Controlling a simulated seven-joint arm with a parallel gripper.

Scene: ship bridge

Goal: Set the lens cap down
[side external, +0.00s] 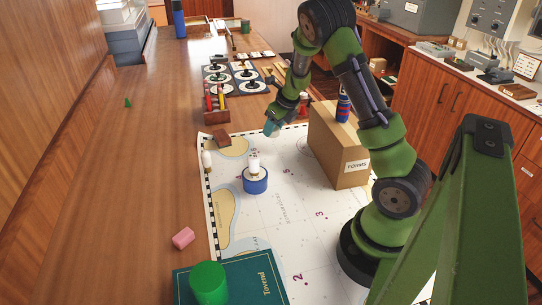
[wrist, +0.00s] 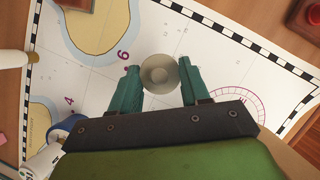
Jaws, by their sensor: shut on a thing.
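The lens cap (wrist: 160,73) looks like a round grey-beige disc with a raised ring at its centre. In the wrist view it sits between the two teal fingers of my gripper (wrist: 160,82), which are shut on its sides. A printed chart (wrist: 215,55) lies beneath it. In the side view my gripper (side external: 272,127) points down over the far part of the chart (side external: 285,215). The cap cannot be made out there, and its height above the chart is hard to tell.
A cardboard FORMS box (side external: 340,145) stands right of my gripper. A pencil box (side external: 214,105) and a brown block (side external: 221,138) lie to the left. The chart's middle is clear.

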